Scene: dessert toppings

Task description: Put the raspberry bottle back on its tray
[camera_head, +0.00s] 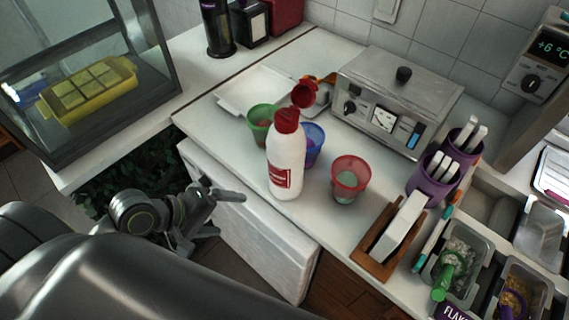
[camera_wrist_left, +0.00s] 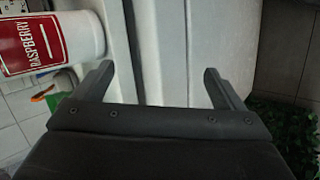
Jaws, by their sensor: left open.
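The raspberry bottle (camera_head: 286,160) is white with a red cap and a red label. It stands upright on the white counter near its front edge, and its label shows in the left wrist view (camera_wrist_left: 50,38). A shallow white tray (camera_head: 238,100) lies farther back on the counter, partly hidden by cups and the bottle. My left gripper (camera_head: 226,214) is open and empty, in front of the counter edge, left of and apart from the bottle. In the left wrist view its two fingers (camera_wrist_left: 158,74) are spread with nothing between them. My right gripper is not in view.
A green cup (camera_head: 260,122), a blue cup (camera_head: 314,147) and a red cup (camera_head: 349,178) stand close around the bottle. A metal appliance (camera_head: 392,105) is behind. A wooden holder (camera_head: 373,246) and topping tubs (camera_head: 459,265) are to the right. A glass case (camera_head: 150,75) stands left.

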